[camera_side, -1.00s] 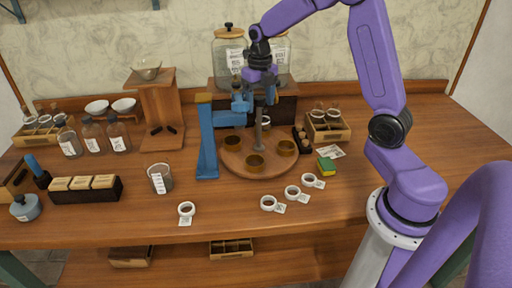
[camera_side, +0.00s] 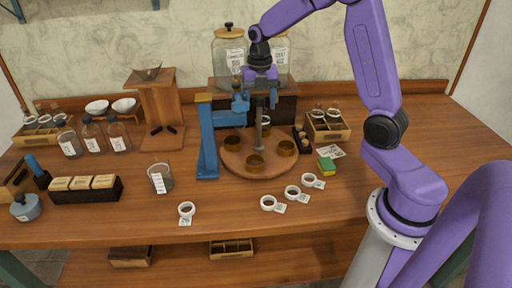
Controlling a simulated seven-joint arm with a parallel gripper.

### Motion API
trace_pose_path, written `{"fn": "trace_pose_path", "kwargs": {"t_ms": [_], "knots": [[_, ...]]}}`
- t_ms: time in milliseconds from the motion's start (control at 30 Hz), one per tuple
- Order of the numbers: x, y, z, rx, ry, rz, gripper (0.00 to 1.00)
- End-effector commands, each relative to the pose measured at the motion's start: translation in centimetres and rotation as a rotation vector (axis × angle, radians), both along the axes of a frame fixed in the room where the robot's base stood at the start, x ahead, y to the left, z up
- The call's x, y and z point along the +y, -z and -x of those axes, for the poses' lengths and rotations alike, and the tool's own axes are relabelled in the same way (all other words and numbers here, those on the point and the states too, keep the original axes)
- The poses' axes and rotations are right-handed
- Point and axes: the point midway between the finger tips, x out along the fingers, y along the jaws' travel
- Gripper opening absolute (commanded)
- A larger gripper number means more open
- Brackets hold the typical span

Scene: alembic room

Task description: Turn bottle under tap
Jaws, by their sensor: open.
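A round wooden turntable (camera_side: 232,166) stands mid-table with several amber-brown cups on it, one at the front (camera_side: 255,161), one at the right (camera_side: 286,148) and one at the left (camera_side: 231,142). A grey post (camera_side: 259,130) rises from its middle. Two glass jars with wooden lids (camera_side: 229,50) stand behind on a raised stand; their taps are hidden by my arm. My gripper (camera_side: 256,103) is open, pointing down over the back of the turntable, around or just in front of the post top; I cannot tell which. No bottle is clearly visible between its fingers.
A blue upright stand (camera_side: 207,140) with a side arm is close left of the turntable. White rings (camera_side: 268,203) lie in front. A glass beaker (camera_side: 160,180) stands at the left.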

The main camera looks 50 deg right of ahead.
Motion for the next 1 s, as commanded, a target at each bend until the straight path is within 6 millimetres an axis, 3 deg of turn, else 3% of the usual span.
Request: {"fn": "trace_pose_path", "kwargs": {"t_ms": [267,300,333,600,1000], "knots": [[0.17,-0.26,-0.47,-0.018,0.121,-0.002,0.81],[0.16,-0.26,-0.46,-0.018,0.171,-0.003,0.99],[0.16,-0.25,-0.43,-0.016,0.208,-0.002,1.00],[0.00,-0.18,-0.24,-0.010,0.489,0.000,1.00],[-0.04,-0.12,-0.15,-0.007,0.545,0.002,1.00]]}}
